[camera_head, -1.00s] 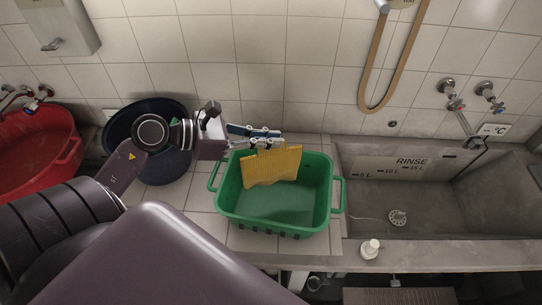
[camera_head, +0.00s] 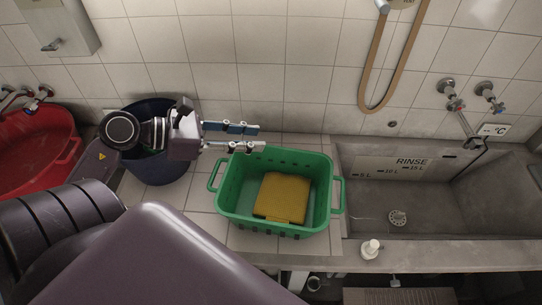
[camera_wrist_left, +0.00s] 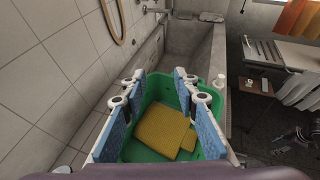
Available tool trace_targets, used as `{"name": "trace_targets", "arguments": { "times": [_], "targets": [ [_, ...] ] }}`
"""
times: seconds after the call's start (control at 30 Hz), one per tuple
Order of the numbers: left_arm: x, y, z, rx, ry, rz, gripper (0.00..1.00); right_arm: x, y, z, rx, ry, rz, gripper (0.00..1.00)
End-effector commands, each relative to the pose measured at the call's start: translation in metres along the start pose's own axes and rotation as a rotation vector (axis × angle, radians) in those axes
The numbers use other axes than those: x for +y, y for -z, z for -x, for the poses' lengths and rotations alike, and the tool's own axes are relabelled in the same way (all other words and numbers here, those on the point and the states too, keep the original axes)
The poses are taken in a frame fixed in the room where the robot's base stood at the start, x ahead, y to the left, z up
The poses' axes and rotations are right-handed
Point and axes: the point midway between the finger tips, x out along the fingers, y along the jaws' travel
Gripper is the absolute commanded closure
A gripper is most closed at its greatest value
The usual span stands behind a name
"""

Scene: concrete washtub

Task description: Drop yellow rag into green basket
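The yellow rag (camera_head: 283,196) lies flat on the floor of the green basket (camera_head: 224,203), inside its walls. The basket stands on the tiled counter left of the sink. My left gripper (camera_head: 262,137) is open and empty above the basket's back left rim, apart from the rag. In the left wrist view the blue finger pads (camera_wrist_left: 160,110) stand wide apart, with the rag (camera_wrist_left: 160,130) and basket (camera_wrist_left: 152,92) seen between and beyond them. My right gripper is not in view.
A concrete sink (camera_head: 440,205) marked RINSE is to the right. A white bottle (camera_head: 371,249) stands on its front edge. A dark blue tub (camera_head: 165,170) is left of the basket, partly behind my arm. A red tub (camera_head: 35,150) is far left. The tiled wall is behind.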

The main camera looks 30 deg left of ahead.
Motion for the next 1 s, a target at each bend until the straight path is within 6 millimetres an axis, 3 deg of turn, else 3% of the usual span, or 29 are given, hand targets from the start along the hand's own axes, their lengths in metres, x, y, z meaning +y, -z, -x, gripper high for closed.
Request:
{"name": "trace_targets", "arguments": {
  "times": [0.2, 0.4, 1.0],
  "targets": [
    [0.000, 0.001, 0.040, 0.000, -0.002, 0.003, 0.72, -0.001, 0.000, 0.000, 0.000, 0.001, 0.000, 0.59],
    [0.000, 0.000, 0.062, -0.001, 0.000, 0.003, 0.72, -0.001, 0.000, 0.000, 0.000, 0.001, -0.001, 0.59],
    [0.000, 0.000, 0.068, -0.001, 0.000, 0.001, 0.72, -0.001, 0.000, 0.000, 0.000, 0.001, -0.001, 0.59]
  ]
}}
